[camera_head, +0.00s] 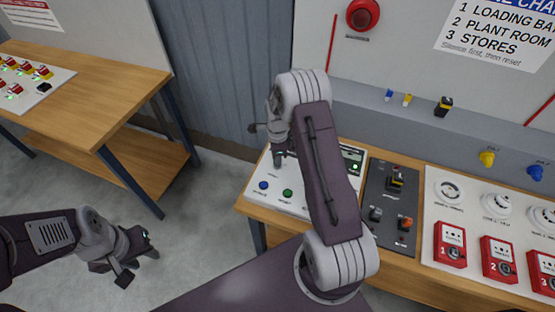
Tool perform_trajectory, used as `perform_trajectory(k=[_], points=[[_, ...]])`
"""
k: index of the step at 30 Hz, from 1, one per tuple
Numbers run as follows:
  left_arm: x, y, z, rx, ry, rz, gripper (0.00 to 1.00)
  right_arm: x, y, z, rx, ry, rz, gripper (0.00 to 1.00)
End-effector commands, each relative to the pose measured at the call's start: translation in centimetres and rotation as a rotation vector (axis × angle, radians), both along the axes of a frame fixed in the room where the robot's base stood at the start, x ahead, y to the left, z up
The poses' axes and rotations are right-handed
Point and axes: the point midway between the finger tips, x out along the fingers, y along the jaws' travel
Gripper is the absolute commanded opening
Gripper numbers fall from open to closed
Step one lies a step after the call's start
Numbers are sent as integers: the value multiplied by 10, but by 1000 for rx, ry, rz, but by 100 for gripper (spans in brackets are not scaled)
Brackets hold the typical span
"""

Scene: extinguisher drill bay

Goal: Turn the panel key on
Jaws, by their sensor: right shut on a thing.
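The white alarm panel (296,207) lies on the wooden bench, with a blue button, a green button and a small lit display (352,158). My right arm reaches across it and hides much of its middle. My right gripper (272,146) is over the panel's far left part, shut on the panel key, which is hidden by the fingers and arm. The key's angle cannot be seen. My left gripper (138,264) is open and empty, above the floor at the lower left, away from the bench.
A dark control box (378,215) with switches is right of the panel. Further right, a white board (432,205) carries detectors and red call points. A second wooden table (95,100) stands at the left. A red bell (363,14) is on the back wall. Floor between the tables is clear.

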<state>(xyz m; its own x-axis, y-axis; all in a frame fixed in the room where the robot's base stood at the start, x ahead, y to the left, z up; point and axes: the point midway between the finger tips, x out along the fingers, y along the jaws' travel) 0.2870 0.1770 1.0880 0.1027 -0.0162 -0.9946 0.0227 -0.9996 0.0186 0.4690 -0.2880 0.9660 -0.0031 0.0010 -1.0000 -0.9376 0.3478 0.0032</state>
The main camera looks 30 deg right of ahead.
Motion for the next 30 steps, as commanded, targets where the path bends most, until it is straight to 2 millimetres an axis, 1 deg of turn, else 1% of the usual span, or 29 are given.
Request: perform_trajectory(k=[2, 5, 6, 14, 17, 20, 24, 27, 30], points=[[0, 0, 1, 0, 0, 0, 36, 4, -1, 3, -2, -12, -2, 0], [0, 0, 1, 0, 0, 0, 36, 4, -1, 3, -2, -11, -2, 25], [0, 0, 1, 0, 0, 0, 36, 3, -1, 3, -2, -10, -2, 27], [0, 0, 0, 0, 0, 0, 36, 2, 0, 2, -1, -6, -1, 27], [0, 0, -3, 0, 0, 0, 36, 3, -1, 9, -2, -8, -1, 27], [0, 0, -9, 0, 0, 0, 36, 3, -1, 29, -2, -12, -1, 27], [0, 0, -15, 0, 0, 0, 36, 3, -1, 61, -2, -12, -1, 27], [0, 0, -17, 0, 0, 0, 36, 2, 0, 79, -3, -10, -1, 27], [0, 0, -18, 0, 0, 0, 36, 2, 0, 89, -2, -9, -1, 27]])
